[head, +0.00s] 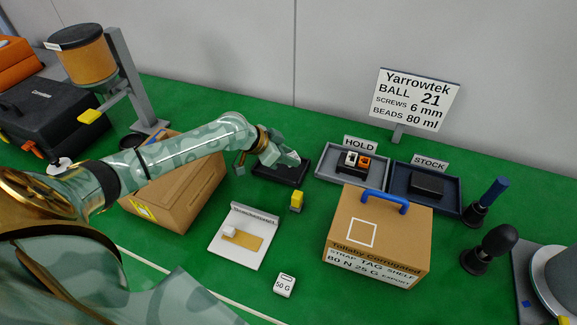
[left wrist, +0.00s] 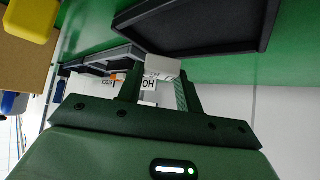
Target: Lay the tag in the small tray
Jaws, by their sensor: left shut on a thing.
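My left gripper (head: 280,158) is shut on a small white tag (left wrist: 162,68), which sits between its fingertips in the left wrist view. In the head view only a pale bit of it shows at the fingers. The small tray (head: 293,180) is black and shallow and lies on the green table under the gripper. It also shows in the left wrist view (left wrist: 205,45), close to the tag. The tag appears held above the tray; whether they touch I cannot tell. My right gripper is not in view.
A HOLD tray (head: 325,174) and STOCK tray (head: 450,204) stand right. A large carton (head: 378,235) with a blue handle stands front right; another box (head: 175,185) sits under my arm.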

